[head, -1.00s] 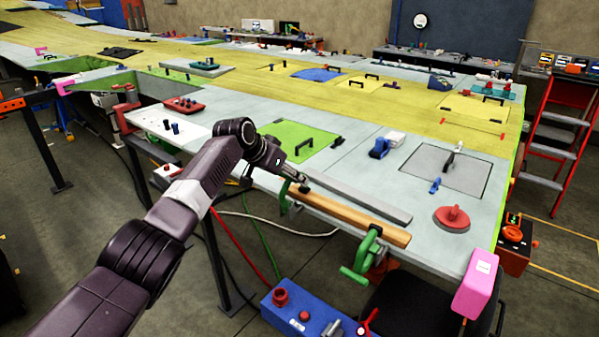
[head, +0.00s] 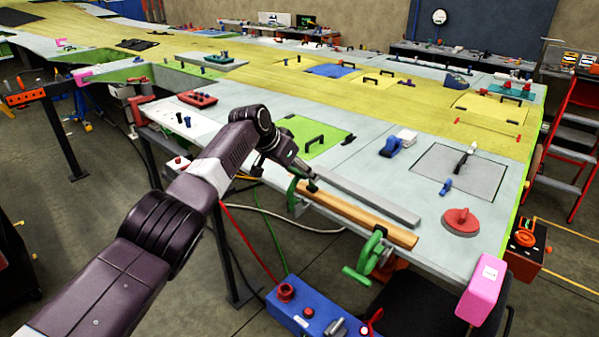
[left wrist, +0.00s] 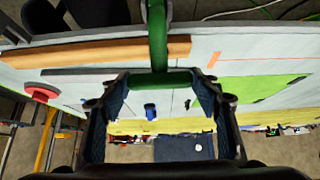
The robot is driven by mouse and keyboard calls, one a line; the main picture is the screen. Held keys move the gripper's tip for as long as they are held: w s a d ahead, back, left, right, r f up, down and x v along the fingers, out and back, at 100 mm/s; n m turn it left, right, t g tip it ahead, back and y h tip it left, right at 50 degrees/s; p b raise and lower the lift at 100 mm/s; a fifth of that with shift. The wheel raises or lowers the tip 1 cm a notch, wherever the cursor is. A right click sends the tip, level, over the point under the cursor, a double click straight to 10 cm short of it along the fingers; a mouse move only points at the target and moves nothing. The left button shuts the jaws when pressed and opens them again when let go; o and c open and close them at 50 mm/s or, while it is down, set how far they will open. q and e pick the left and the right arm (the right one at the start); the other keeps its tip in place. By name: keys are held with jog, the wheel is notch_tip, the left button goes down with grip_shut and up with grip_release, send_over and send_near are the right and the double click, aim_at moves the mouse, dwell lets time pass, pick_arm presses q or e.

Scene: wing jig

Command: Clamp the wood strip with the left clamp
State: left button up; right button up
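The wood strip (head: 365,218) lies along the table's front edge, and it also shows in the left wrist view (left wrist: 100,52). The green left clamp (head: 293,197) sits at the strip's left end. My left gripper (head: 312,184) is at the top of this clamp and hides part of it. In the left wrist view, the left gripper's fingers (left wrist: 160,90) are spread wide, with the clamp's green crossbar (left wrist: 160,82) between their tips. I cannot tell whether they touch it. The green right clamp (head: 374,250) is near the strip's right end. My right gripper is not in view.
A grey bar (head: 370,198) lies behind the strip. A red disc with a knob (head: 461,221) and a pink corner block (head: 482,288) are to the right. A blue control box (head: 310,318) stands below the front edge.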

pick_arm(q)
jog(key=shift+o, duration=1.1)
jog(key=shift+s+a+r, duration=0.3)
jog(key=shift+r, duration=0.25)
jog(key=v, duration=1)
jog(key=shift+s+r, duration=0.2)
